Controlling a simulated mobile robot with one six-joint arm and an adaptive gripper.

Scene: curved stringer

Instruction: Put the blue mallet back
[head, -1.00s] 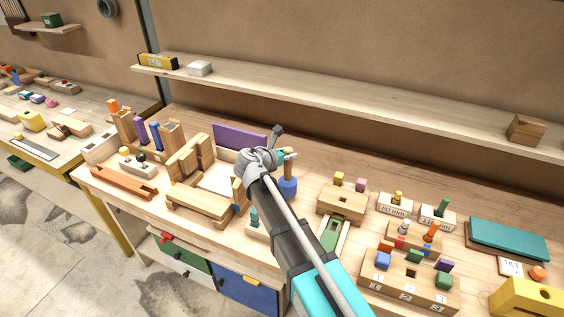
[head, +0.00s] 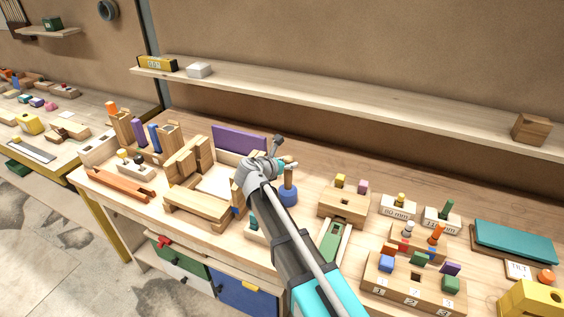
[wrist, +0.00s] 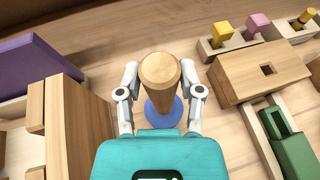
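The blue mallet stands on the workbench, its blue head (head: 288,195) down and its wooden handle (head: 288,178) pointing up. In the wrist view the round handle end (wrist: 160,70) is close to the camera, with part of the blue head (wrist: 165,112) below it. My gripper (wrist: 160,70) is open, with one finger on each side of the handle and a visible gap on both sides. In the head view my gripper (head: 283,162) is at the top of the handle, and my arm hides part of the bench.
A purple panel (head: 238,140) and wooden block structures (head: 188,162) stand left of the mallet. A wooden block with a square hole (head: 342,206) and a green piece (head: 331,240) are to its right. A long shelf (head: 330,97) runs behind.

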